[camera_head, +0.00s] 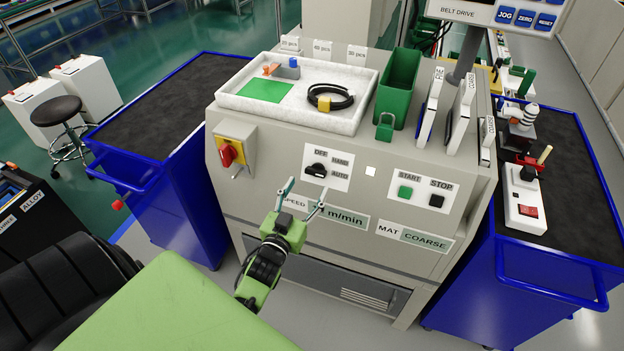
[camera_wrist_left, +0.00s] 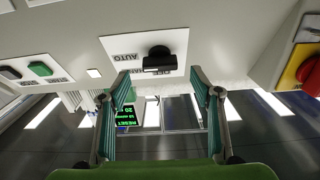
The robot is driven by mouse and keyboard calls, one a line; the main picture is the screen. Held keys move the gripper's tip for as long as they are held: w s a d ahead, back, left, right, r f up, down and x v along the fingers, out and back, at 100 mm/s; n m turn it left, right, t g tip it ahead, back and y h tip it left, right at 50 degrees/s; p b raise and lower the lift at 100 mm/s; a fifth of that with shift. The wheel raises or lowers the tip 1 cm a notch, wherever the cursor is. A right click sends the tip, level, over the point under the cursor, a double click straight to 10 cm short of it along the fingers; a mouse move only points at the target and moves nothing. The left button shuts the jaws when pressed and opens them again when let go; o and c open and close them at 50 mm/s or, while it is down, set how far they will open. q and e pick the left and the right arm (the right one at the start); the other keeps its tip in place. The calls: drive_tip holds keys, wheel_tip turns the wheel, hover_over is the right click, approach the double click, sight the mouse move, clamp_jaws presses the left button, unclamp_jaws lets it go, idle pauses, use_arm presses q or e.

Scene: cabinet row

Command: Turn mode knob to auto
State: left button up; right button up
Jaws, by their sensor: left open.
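The mode knob (camera_head: 317,170) is a black knob on a white plate (camera_head: 341,166) marked OFF, HAND and AUTO, on the sloped front of the grey cabinet. Which label it points at is hard to tell. In the left wrist view the knob (camera_wrist_left: 158,59) and its plate (camera_wrist_left: 122,48) appear upside down. My left gripper (camera_head: 305,188) is open, its fingers spread just below and in front of the knob in the head view. In the left wrist view the gripper (camera_wrist_left: 162,76) has the knob beyond its fingertips, roughly between them, apparently not touching. My right gripper is not visible.
A red-and-yellow switch (camera_head: 230,152) is left of the plate. Green START (camera_head: 405,191) and black STOP (camera_head: 436,200) buttons are right. A white tray (camera_head: 345,122), green bin (camera_head: 398,85) and padlock (camera_head: 385,126) are above. Blue carts (camera_head: 190,185) flank the cabinet.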

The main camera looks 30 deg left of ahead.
use_arm(q)
drive_tip(key=v, duration=0.5)
drive_tip(key=shift+s+d, duration=0.1)
drive_tip(key=shift+s, duration=0.3)
drive_tip(key=shift+f, duration=0.1)
drive_tip(key=s+d+f+m+g+h, duration=0.1)
drive_tip(key=s+d+f+g, duration=0.25)
drive_tip(key=f, duration=0.65)
drive_tip(key=s+d+f+g+h, duration=0.1)
drive_tip(key=s+d+f+g, duration=0.2)
drive_tip(key=f, duration=0.7)
drive_tip(key=s+d+f+m+g+h, duration=0.15)
drive_tip(key=s+d+f, duration=0.3)
drive_tip(key=f, duration=0.55)
drive_tip(key=s+f+g, duration=0.3)
drive_tip(key=s+f, duration=0.2)
drive_tip(key=s, duration=0.4)
drive_tip(key=s+f+m+g, duration=0.1)
drive_tip(key=s+f+g, duration=0.1)
drive_tip(key=s+f, duration=0.4)
drive_tip(key=s+f+m+g, duration=0.1)
drive_tip(key=s+f+g, duration=0.2)
drive_tip(key=s, duration=1.1)
wheel_tip(320, 180, down, 3)
drive_tip(key=shift+s+r+g, duration=0.1)
drive_tip(key=shift+s+g, duration=0.1)
drive_tip(key=shift+g, duration=0.1)
drive_tip(key=shift+w+d+h, duration=0.1)
drive_tip(key=shift+d+h, duration=0.05)
drive_tip(key=shift+h, duration=0.1)
